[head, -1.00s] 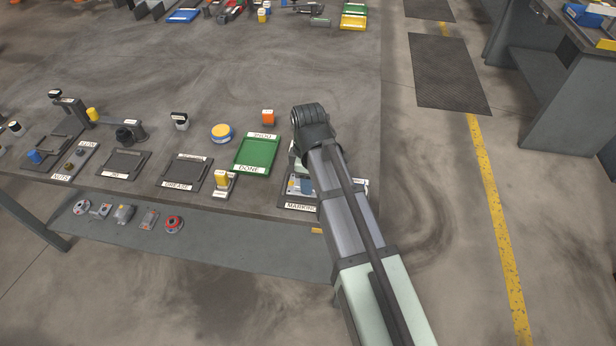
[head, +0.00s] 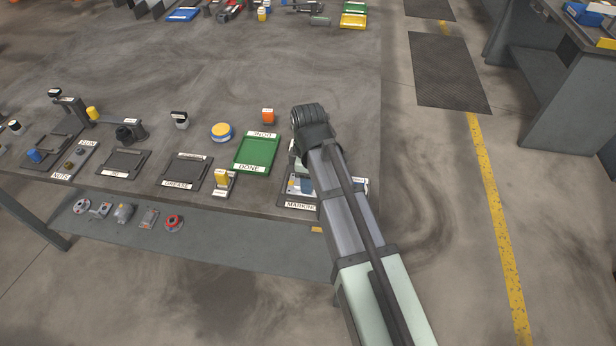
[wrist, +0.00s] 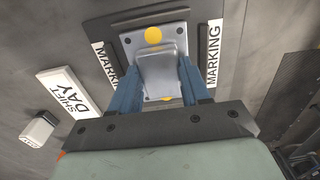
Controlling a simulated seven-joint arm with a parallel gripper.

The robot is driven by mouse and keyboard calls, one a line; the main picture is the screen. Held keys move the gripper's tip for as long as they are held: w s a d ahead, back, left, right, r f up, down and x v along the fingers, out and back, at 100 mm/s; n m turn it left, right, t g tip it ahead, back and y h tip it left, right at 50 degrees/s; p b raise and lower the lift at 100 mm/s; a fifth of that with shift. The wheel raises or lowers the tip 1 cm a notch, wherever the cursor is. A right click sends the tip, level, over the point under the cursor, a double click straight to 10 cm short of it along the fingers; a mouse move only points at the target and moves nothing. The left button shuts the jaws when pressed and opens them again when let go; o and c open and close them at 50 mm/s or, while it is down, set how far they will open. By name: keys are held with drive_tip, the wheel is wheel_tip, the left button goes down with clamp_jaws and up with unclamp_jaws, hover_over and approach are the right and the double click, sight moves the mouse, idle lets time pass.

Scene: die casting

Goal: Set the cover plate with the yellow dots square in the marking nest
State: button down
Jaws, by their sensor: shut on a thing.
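The cover plate (wrist: 127,42) is a light grey plate with yellow dots and a raised block in its middle. In the wrist view it lies between the two MARKING labels. My gripper (wrist: 156,88) has its blue fingers shut on the raised block. The marking nest (head: 285,204) is mostly hidden behind my arm in the head view, at the table's front right. In the wrist view a dark edge of the nest (wrist: 119,22) shows around the plate. The plate looks roughly square to the nest, but I cannot tell whether it is fully seated.
A green DONE tray (head: 255,156) lies left of my arm, with a yellow-topped stamp (head: 222,180) in front of it. An orange-topped object (head: 268,117) stands behind the tray.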

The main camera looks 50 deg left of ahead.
drive_tip(key=shift+c, duration=0.7)
unclamp_jaws()
drive_tip(key=shift+r, duration=0.1)
drive_tip(key=shift+r, duration=3.9)
drive_tip(key=shift+w, duration=0.1)
